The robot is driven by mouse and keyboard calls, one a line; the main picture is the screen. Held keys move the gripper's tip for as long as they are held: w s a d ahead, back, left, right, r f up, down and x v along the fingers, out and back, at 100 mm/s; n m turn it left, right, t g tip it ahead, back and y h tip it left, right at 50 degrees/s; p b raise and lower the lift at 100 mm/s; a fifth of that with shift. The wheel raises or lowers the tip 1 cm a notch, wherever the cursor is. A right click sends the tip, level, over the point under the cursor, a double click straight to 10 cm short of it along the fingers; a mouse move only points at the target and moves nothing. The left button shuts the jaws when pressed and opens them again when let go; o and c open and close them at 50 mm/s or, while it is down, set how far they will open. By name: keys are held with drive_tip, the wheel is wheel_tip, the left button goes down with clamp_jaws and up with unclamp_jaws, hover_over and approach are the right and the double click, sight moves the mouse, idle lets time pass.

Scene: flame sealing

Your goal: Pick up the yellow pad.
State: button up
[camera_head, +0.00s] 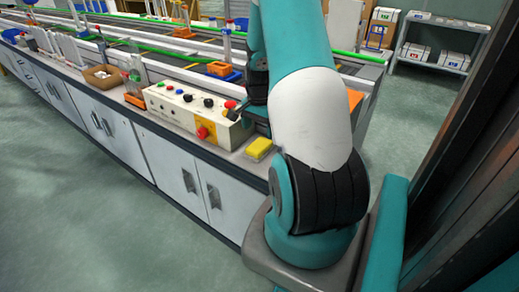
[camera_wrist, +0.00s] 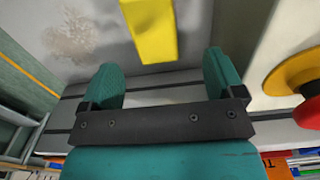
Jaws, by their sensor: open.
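The yellow pad (camera_head: 259,148) lies on the worktop to the right of the control box, near the front edge. In the wrist view the yellow pad (camera_wrist: 150,28) is at the top centre, a little beyond the fingertips and partly cut off by the frame. My gripper (camera_wrist: 162,78) is open, its two teal fingers apart with nothing between them. The pad lines up with the gap between the fingers. In the head view my arm and the control box hide most of the gripper.
The control box (camera_head: 190,110) with a red button (camera_head: 202,132) stands left of the pad; this red and yellow button (camera_wrist: 300,84) is close to the right finger in the wrist view. A cardboard box (camera_head: 102,76) and an orange tray (camera_head: 135,100) sit farther left. A conveyor runs behind.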

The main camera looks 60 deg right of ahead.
sight(259, 144)
drive_tip(key=shift+s+a+f, duration=0.1)
drive_tip(key=shift+a+f, duration=0.05)
drive_tip(key=shift+f, duration=0.9)
drive_tip(key=shift+s+a+f, duration=0.1)
drive_tip(key=shift+f, duration=0.95)
drive_tip(key=shift+s+a+f, duration=0.1)
drive_tip(key=shift+a+f, duration=0.05)
drive_tip(key=shift+f, duration=0.9)
drive_tip(key=shift+c, duration=0.4)
drive_tip(key=c, duration=1)
wheel_tip(259, 144, up, 20)
drive_tip(key=shift+r+p, duration=0.1)
drive_tip(key=shift+p, duration=0.4)
